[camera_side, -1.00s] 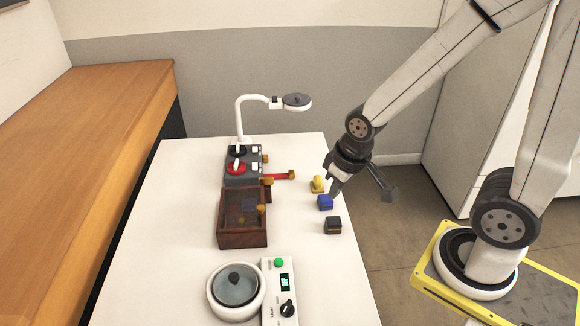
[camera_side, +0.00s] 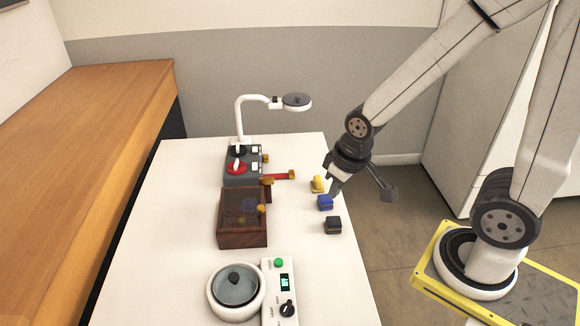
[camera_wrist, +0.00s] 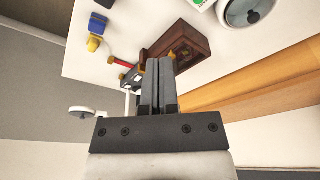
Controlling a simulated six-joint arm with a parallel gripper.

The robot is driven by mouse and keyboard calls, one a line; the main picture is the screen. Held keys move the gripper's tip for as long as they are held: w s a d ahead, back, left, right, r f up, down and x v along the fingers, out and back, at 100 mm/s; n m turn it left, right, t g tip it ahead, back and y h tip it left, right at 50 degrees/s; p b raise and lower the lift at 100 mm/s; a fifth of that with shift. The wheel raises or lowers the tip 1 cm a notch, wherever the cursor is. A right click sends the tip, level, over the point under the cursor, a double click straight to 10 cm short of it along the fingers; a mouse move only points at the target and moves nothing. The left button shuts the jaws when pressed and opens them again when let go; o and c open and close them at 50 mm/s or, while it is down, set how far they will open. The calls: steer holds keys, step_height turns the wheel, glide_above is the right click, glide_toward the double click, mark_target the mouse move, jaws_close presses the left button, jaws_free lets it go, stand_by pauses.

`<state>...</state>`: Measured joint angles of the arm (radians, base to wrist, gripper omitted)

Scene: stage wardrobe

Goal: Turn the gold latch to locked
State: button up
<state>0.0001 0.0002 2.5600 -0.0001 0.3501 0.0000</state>
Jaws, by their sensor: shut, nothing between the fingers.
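A dark wooden box (camera_side: 243,236) with a dark, see-through-looking top stands mid-table in the side view. A small gold piece that looks like the latch (camera_side: 261,208) is on its right side; whether it is turned to locked is too small to tell. In the wrist view the box (camera_wrist: 198,45) lies beyond the fingers, partly hidden by them. My gripper (camera_side: 335,194) is shut and empty, above the right part of the table near a blue block (camera_side: 325,202), apart from the box. In the wrist view its fingertips (camera_wrist: 160,62) are together.
A grey unit (camera_side: 240,180) with a red dial stands behind the box, with a red gold-ended handle (camera_side: 280,176) to its right. A yellow piece (camera_side: 318,184) and a black block (camera_side: 333,225) lie at the right. A white lamp (camera_side: 240,115) stands behind; a scale-like device (camera_side: 278,312) stands in front.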

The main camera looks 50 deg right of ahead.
steer(key=o, duration=0.7)
steer(key=shift+w, duration=0.15)
steer(key=n+g, duration=0.3)
steer(key=n, duration=0.6)
glide_above(266, 178)
step_height(266, 178, down, 10)
steer(key=shift+a, duration=0.1)
steer(key=shift+w+f, duration=0.1)
steer(key=shift+f, duration=0.15)
steer(key=shift+f, duration=0.1)
steer(key=shift+f, duration=3.75)
steer(key=shift+c, duration=0.3)
jaws_close()
